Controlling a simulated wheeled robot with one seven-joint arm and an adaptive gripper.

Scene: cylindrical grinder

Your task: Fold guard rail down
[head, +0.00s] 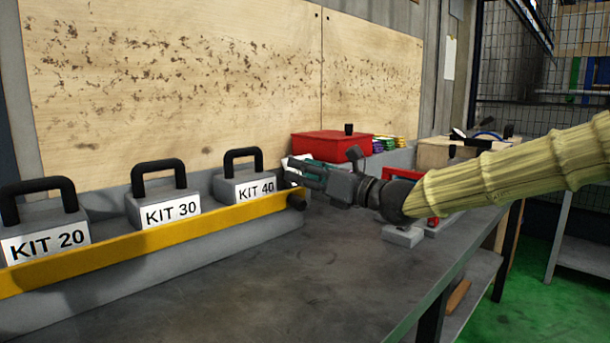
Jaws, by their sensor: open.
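The guard rail (150,242) is a long yellow bar. It runs along the front of the kit shelf, from the left edge of the head view to a dark round knob (297,199) at its right end. It stands raised across the lower fronts of the kit blocks. My gripper (290,172) comes in from the right, pointing left. It is open, with its fingertips just above and behind the knob in the picture. Whether it touches the rail or the KIT 40 block is unclear. The fingertips are small and partly hard to make out.
Grey blocks with black handles, KIT 20 (45,225), KIT 30 (163,200) and KIT 40 (245,183), stand behind the rail. A red box (332,145) is behind my gripper. A grey block (402,236) lies below my wrist. The bench top (270,285) in front is clear.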

